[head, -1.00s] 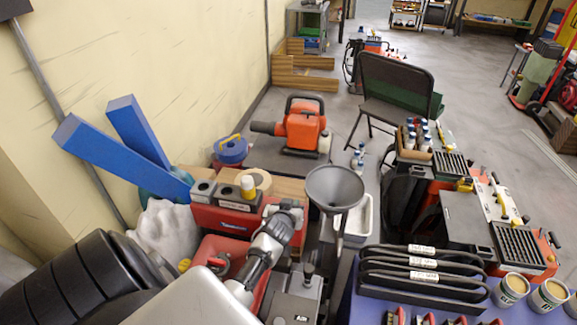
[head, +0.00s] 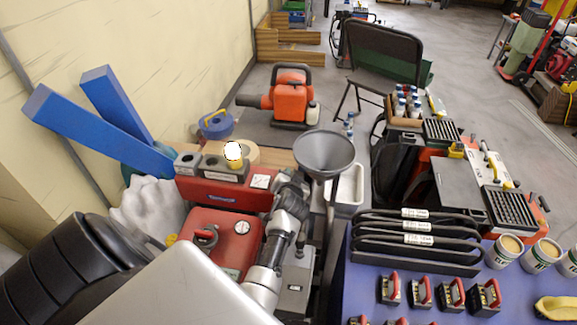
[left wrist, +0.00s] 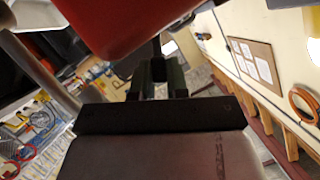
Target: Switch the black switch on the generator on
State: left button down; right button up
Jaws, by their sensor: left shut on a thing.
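A red machine with a black cap and a round gauge on top, apparently the generator (head: 222,240), stands at lower left in the head view. Its black switch is not clearly seen there. My grey left arm reaches along its right side, and the gripper end is hidden in that view. In the left wrist view my left gripper (left wrist: 160,78) is shut on a dark narrow part, which I cannot identify for certain. A red surface (left wrist: 115,20) is close above the fingers. My right gripper is not in view.
A red box (head: 213,198) with holders on top sits behind the machine. A grey funnel (head: 323,150) stands to its right. A blue table (head: 360,285) with black handles, small red-handled items and cans is at right. Blue beams (head: 85,135) lean at left.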

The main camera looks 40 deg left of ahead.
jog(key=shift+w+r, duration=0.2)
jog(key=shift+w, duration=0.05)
pick_arm(q)
jog(key=c, duration=1.4)
grip_release()
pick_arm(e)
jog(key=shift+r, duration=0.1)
